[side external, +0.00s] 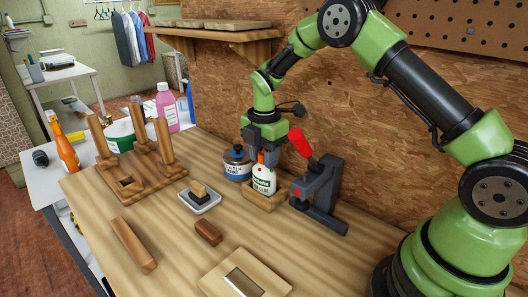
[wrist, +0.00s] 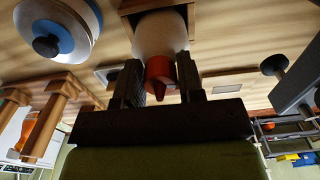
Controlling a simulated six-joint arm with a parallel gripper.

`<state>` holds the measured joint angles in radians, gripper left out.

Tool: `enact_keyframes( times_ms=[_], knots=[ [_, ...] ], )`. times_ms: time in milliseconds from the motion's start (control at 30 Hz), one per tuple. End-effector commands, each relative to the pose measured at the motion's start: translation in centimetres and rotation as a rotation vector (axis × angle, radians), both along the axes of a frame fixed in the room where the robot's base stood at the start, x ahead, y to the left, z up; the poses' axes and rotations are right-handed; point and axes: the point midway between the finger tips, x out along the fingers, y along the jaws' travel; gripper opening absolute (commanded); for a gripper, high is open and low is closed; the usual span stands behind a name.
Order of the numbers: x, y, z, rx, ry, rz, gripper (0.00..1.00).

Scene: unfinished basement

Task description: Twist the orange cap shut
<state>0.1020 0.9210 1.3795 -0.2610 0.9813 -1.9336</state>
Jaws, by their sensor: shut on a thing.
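A white glue bottle (side external: 264,180) with a green label stands upright in a small wooden holder (side external: 262,199) on the bench. Its orange cap (side external: 261,156) is at the top, between my gripper's fingers. My gripper (side external: 262,152) points down from above and is shut on the cap. In the wrist view the orange cap (wrist: 160,74) with its pointed tip sits between the two dark fingers of my gripper (wrist: 161,82), and the white bottle (wrist: 160,35) shows beyond it. Whether the cap is fully seated on the bottle cannot be told.
A blue-and-white jar (side external: 237,163) stands close left of the bottle. A dark clamp with a red handle (side external: 301,143) stands close right. A white dish with a brush (side external: 199,197), a wooden block (side external: 208,232) and a wooden rack (side external: 135,180) are on the bench.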

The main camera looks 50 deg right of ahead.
Motion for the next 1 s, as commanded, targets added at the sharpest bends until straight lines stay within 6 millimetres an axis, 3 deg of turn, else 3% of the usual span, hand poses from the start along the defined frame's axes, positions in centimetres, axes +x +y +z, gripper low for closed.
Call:
enact_keyframes(
  times_ms=[200, 500, 867, 1000],
  knots=[
    [-0.03, 0.0, -0.06, 0.0, 0.002, -0.033, 0.22],
    [-0.08, 0.01, -0.12, 0.0, 0.004, -0.411, 0.21],
    [-0.13, 0.02, -0.19, -0.001, 0.006, -0.462, 0.21],
    [-0.14, 0.03, -0.21, -0.001, 0.007, -0.609, 0.22]
  ],
)
